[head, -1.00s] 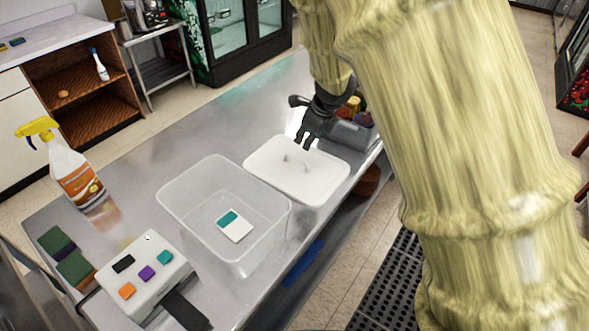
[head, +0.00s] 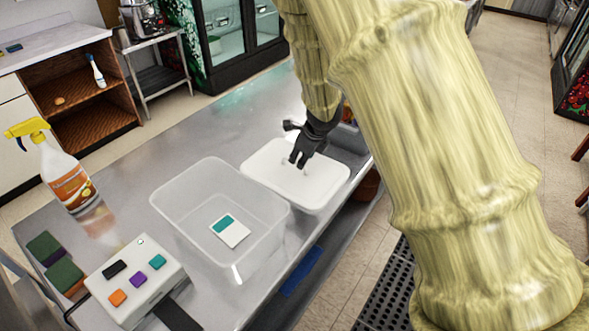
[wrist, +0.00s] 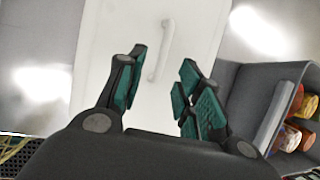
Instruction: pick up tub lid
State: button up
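The tub lid (head: 322,186) is a white rounded rectangle lying flat on the metal table, right of the clear tub. In the wrist view the white lid (wrist: 108,35) fills the middle, with a raised bar handle (wrist: 161,52) running lengthwise. My gripper (head: 299,160) is over the lid and hides part of its handle in the head view. In the wrist view my gripper (wrist: 155,88) is open, its teal-padded fingers on either side of the handle's near end. I cannot tell how high the fingertips are above the lid.
A clear tub (head: 168,203) holding a white-and-teal block stands beside the lid. A grey bin (wrist: 233,78) with several jars is close on the gripper's right. A button box (head: 128,268), sponges (head: 64,276) and a spray bottle (head: 68,185) are at the left.

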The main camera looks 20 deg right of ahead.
aim_at(294, 166)
jog(key=shift+w+p+x, duration=0.2)
jog(key=shift+p+x, duration=0.6)
jog(key=shift+x, duration=1.8)
jog(key=shift+r, duration=0.1)
grip_shut()
